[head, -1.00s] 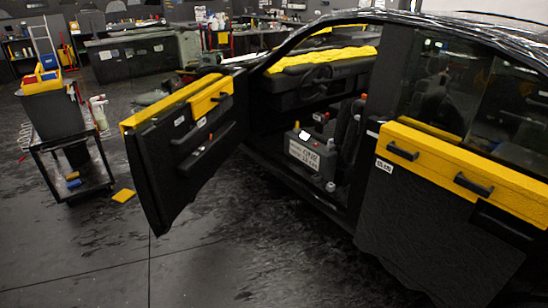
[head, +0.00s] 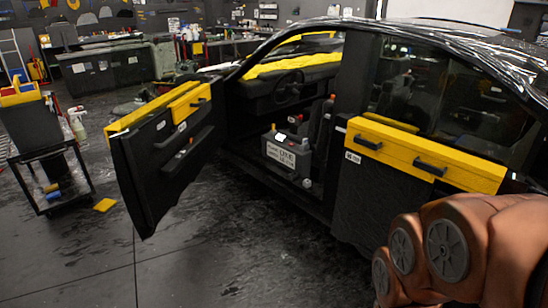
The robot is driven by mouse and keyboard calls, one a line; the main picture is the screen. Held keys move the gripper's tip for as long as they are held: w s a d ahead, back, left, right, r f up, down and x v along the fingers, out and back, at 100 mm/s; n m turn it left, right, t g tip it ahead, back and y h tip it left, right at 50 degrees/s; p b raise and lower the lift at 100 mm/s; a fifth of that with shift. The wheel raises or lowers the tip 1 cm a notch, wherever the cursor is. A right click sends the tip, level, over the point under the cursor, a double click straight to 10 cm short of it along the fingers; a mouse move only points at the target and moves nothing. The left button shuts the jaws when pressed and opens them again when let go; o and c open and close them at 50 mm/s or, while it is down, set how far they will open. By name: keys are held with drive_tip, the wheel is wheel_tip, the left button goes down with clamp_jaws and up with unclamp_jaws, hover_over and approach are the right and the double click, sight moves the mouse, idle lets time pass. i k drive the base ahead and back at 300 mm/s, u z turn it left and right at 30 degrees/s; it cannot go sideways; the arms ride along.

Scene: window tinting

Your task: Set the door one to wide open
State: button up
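The car's front door (head: 165,165) stands swung out from the body, at the left of the middle in the head view. It is dark with yellow trim on top, a dark handle and small white labels. The rear door (head: 375,200) appears shut against the body, with a yellow strip and two dark handles. Its white label is too small to read. I cannot tell which door is called door one. My brown arm shows at the lower right, in front of the rear door's lower part. My gripper is not in view, and nothing of mine touches the front door.
A grey box (head: 288,155) sits in the front door opening. A black cart (head: 50,190) with a bin stands at the far left. A yellow piece (head: 105,205) lies on the floor between cart and door. The floor (head: 210,260) before the car is clear.

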sight(150, 179)
drive_tip(key=z, duration=0.2)
drive_tip(key=i, duration=1.65)
drive_tip(key=u, duration=0.5)
